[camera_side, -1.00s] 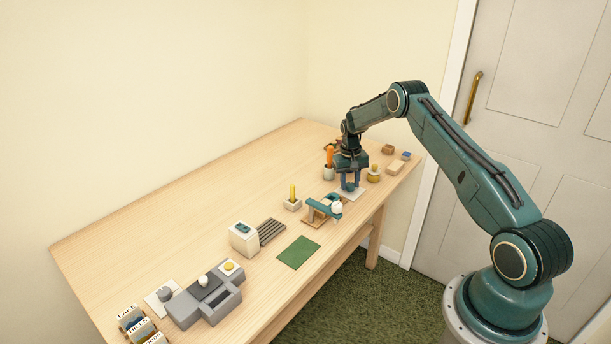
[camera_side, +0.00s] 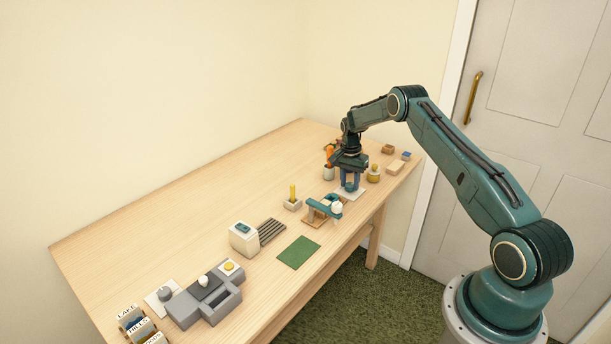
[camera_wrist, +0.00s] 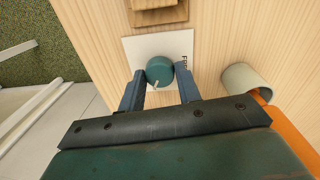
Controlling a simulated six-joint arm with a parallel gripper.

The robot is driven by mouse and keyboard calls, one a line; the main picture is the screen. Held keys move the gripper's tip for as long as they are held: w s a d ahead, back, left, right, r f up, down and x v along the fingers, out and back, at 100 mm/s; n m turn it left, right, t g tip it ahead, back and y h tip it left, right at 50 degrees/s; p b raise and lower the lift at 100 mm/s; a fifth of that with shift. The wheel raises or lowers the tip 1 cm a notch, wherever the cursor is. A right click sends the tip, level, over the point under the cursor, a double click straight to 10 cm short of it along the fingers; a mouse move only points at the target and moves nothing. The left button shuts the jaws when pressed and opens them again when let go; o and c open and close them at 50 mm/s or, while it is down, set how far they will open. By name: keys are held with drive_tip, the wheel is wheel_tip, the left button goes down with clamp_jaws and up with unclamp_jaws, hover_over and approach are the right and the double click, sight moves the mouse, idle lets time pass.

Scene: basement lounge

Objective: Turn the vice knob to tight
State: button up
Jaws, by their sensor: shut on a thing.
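The vice knob is a round teal knob (camera_wrist: 159,70) with a pale pointer mark on its lower left edge in the wrist view. It sits on a white plate (camera_wrist: 140,48) with dark lettering at the right edge, partly hidden by a finger. My gripper (camera_wrist: 160,82) has its two blue fingers on either side of the knob and is shut on it. In the side view my gripper (camera_side: 350,185) points straight down at the white plate (camera_side: 355,194), and its fingers partly hide the knob.
A cup (camera_side: 328,173) holding an orange item stands close behind my gripper. A yellow-topped pot (camera_side: 374,174) is close on the right. A teal clamp-like fixture (camera_side: 322,206) on a wooden base stands in front. The back left of the table is clear.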

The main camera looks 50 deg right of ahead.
sight(347, 183)
drive_tip(key=shift+d+m, duration=0.1)
drive_tip(key=shift+m, duration=0.2)
drive_tip(key=o, duration=1)
drive_tip(key=shift+c, duration=0.2)
drive_tip(key=shift+r, duration=0.1)
wheel_tip(347, 183, up, 14)
drive_tip(key=shift+w, duration=0.45)
